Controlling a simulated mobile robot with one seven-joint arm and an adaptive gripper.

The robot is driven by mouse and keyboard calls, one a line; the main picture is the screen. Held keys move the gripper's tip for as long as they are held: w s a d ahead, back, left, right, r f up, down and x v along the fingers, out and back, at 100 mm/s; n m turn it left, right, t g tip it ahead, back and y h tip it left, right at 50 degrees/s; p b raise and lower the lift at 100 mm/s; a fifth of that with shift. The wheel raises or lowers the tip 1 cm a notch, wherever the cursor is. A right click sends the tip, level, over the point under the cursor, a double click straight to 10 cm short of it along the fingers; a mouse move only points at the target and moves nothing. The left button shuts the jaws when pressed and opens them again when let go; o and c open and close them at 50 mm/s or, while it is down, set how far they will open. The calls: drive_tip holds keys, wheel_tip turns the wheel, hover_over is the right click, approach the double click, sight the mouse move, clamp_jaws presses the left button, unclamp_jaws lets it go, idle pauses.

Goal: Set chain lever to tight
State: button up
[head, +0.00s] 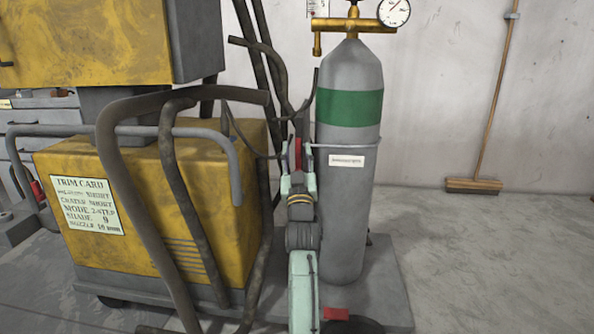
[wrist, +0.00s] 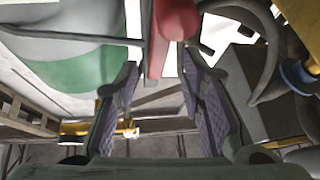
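The chain lever (head: 298,152) is a red handle beside the left side of the grey gas cylinder (head: 345,230) with its green band. My gripper (head: 298,165) is at the lever and partly covers it in the head view. In the wrist view my gripper (wrist: 158,72) has its two purple-padded fingers spread apart. The red lever (wrist: 174,22) shows at the top of that view, in line with the gap between the fingertips. A grey bar lies beside it. I cannot tell whether a finger touches the lever.
A yellow welding machine (head: 150,185) with a trim card (head: 90,206) stands at the left. Thick dark hoses (head: 135,185) hang in front of it, close to my arm. A brass regulator (head: 350,25) tops the cylinder. A broom (head: 490,110) leans on the wall; floor at right is clear.

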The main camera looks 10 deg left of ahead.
sight(297, 141)
drive_tip(key=shift+r, duration=1.8)
